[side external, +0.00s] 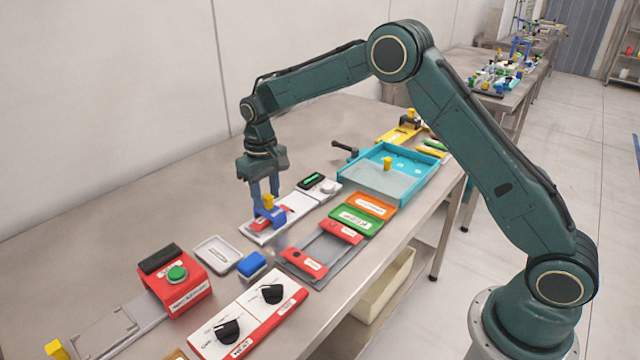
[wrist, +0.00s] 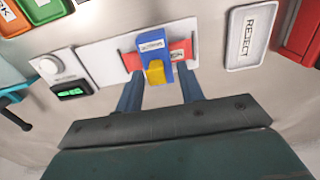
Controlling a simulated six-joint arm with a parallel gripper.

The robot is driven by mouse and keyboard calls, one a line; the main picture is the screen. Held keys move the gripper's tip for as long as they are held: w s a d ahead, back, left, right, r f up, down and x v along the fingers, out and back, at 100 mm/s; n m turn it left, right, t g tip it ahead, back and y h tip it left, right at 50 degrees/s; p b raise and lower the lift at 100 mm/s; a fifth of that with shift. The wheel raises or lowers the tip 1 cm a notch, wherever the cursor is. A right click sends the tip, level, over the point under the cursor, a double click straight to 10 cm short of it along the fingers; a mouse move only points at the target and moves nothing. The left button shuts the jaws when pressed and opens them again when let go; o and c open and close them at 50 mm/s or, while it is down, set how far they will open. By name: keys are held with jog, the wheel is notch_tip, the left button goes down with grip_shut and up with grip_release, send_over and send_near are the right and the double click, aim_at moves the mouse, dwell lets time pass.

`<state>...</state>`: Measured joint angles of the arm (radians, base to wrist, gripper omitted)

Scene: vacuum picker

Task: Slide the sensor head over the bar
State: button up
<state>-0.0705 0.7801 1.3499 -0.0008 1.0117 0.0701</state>
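The sensor head (side external: 272,215) is a blue block with a yellow grip (side external: 267,201) on it. It sits on a white plate (side external: 252,233) in the middle of the table. In the wrist view the blue head (wrist: 153,50) crosses a red bar (wrist: 132,61), which shows on both sides of it. I cannot tell whether the head straddles the bar fully or only covers it from this angle. My gripper (side external: 265,192) points down above the head. In the wrist view its two fingers (wrist: 161,86) are apart, either side of the yellow grip, with gaps visible.
A display module (wrist: 70,92) with a white knob (wrist: 47,66) is left of the bar. The REJECT tray (wrist: 254,36) is right.

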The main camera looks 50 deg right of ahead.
aim_at(266, 199)
notch_tip(266, 199, up, 13)
dwell(0.6)
jog(key=s+d+r+t, duration=0.1)
jog(key=s+r+t, duration=0.1)
jog(key=s+r, duration=0.6)
jog(key=s+d+r+t, duration=0.1)
jog(key=s+d+r, duration=0.15)
jog(key=s, duration=0.85)
jog(key=s+f+t, duration=0.1)
jog(key=s+f, duration=0.1)
jog(key=s, duration=0.7)
jog(key=s+f+t, duration=0.1)
jog(key=s+f, duration=0.2)
jog(key=s, duration=0.7)
jog(key=shift+d+t, duration=0.25)
jog(key=shift+t, duration=0.05)
